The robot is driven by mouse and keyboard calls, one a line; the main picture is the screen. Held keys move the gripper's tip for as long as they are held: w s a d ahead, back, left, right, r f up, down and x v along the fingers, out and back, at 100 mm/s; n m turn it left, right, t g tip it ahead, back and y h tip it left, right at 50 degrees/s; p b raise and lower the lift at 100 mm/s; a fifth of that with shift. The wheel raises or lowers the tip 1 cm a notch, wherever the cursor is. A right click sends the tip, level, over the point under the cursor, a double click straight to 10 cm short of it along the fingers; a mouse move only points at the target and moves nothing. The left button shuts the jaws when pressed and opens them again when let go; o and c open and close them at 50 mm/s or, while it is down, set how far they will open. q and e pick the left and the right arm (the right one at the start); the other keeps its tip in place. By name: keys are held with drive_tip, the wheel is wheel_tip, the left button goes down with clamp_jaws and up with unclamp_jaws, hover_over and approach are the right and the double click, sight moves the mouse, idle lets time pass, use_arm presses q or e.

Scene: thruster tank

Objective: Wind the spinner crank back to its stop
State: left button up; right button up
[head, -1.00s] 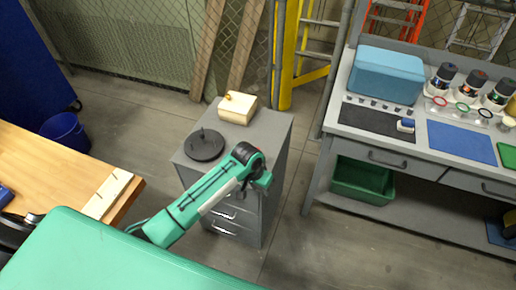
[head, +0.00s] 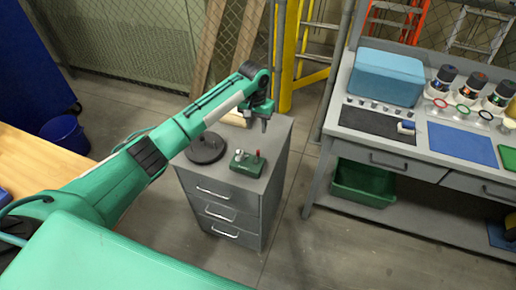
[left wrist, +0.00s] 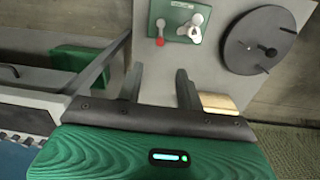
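A dark round disc (head: 206,150) with upright pegs, which looks like the spinner crank, lies on top of the grey drawer cabinet (head: 279,135). In the left wrist view the disc (left wrist: 250,45) shows at the upper right, with one peg near its rim and another at its lower edge. My left gripper (head: 263,116) is above the cabinet's back right part, to the right of the disc and apart from it. In the left wrist view its two fingers (left wrist: 159,72) are spread with nothing between them. My right gripper is not in view.
A green box (head: 247,164) with a silver lever and red knob sits on the cabinet right of the disc.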

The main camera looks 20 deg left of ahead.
sight(258, 151)
use_arm(q)
drive_tip(key=f+p, duration=0.1)
drive_tip(key=f, duration=1.1)
drive_tip(key=shift+d+f+p, duration=0.2)
drive_tip(key=shift+p, duration=0.1)
clamp_jaws()
